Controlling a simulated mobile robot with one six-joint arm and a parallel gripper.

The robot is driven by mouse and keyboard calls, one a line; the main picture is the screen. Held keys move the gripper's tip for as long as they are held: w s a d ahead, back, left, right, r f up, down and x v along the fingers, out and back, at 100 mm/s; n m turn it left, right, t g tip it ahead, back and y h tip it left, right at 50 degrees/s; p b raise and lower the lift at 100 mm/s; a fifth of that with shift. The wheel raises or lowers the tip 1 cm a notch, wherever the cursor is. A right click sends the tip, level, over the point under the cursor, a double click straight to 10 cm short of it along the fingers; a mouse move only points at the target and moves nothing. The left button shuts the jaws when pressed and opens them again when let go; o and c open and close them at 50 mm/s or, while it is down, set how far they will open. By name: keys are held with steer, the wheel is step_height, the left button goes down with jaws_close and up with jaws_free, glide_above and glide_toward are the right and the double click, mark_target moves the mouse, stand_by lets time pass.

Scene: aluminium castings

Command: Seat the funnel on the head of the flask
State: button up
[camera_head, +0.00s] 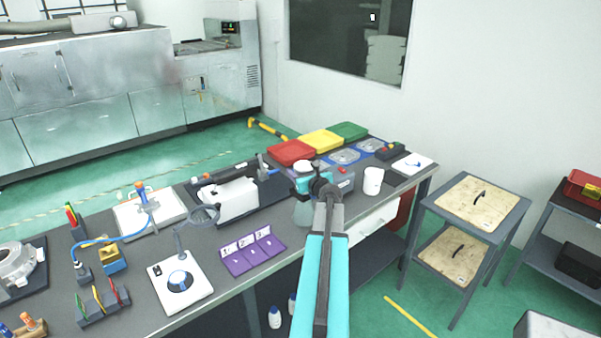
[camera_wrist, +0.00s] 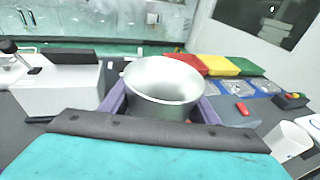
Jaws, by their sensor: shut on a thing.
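A pale metallic funnel (camera_wrist: 163,82) fills the middle of the wrist view, its wide round mouth facing up. My gripper (camera_wrist: 160,108) is shut on it, with purple fingers at its sides. In the head view the funnel's pale rim (camera_head: 303,164) shows just above my gripper (camera_head: 308,184). A grey-green conical flask (camera_head: 303,213) stands on the bench below the gripper in the head view. My gripper and wrist hide the flask's head and the funnel's lower end, so I cannot tell whether they touch. The flask is not visible in the wrist view.
A white cup (camera_head: 373,181) stands right of my gripper. A white machine (camera_head: 229,199) is to the left, a purple numbered tray (camera_head: 252,254) front left. Red (camera_head: 290,152), yellow (camera_head: 321,140) and green (camera_head: 349,131) bins stand behind. A magnifier stand (camera_head: 180,280) is farther left.

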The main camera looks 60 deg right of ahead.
steer(key=shift+f+b, duration=0.75)
steer(key=shift+f, duration=0.25)
stand_by(0.8)
steer(key=o, duration=1.2)
steer(key=shift+s, duration=0.15)
steer(key=b+v, duration=0.3)
steer(key=v, duration=1)
steer(key=shift+s+a+r, duration=0.15)
steer(key=shift+s+a, duration=0.05)
steer(key=shift+r, duration=0.1)
